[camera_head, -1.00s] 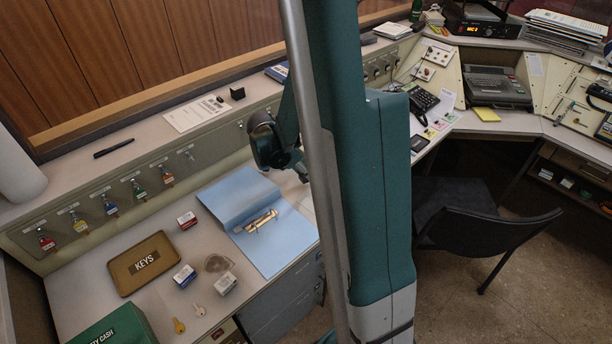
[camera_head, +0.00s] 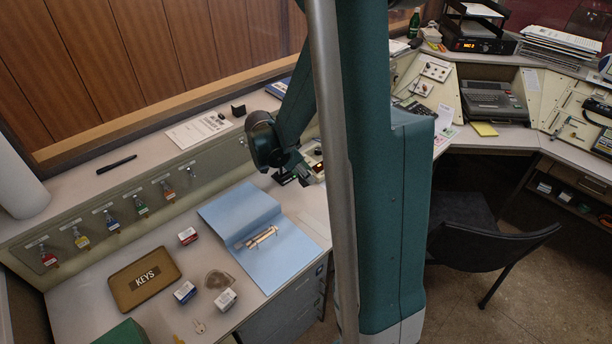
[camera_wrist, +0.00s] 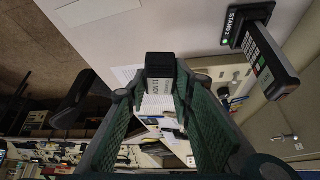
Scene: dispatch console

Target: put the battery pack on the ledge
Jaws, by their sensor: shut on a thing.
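My gripper (camera_wrist: 160,92) is shut on the battery pack (camera_wrist: 160,66), a small block with a black end and a pale printed label, held between the fingertips in the wrist view. In the head view my gripper (camera_head: 293,172) is over the desk, just beyond the blue folder, partly hidden by my arm; I cannot make out the pack there. The ledge (camera_head: 150,150) is the raised pale shelf along the wood-panelled wall, above the row of key hooks. The gripper is on the desk side of it.
On the ledge are a black pen (camera_head: 117,164), a paper sheet (camera_head: 198,130) and a small black block (camera_head: 238,109), with bare room between. The desk holds a blue folder (camera_head: 275,262), a KEYS tray (camera_head: 121,297) and small boxes. A stand marked STAND 2 (camera_wrist: 232,28) holds a dark handheld device.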

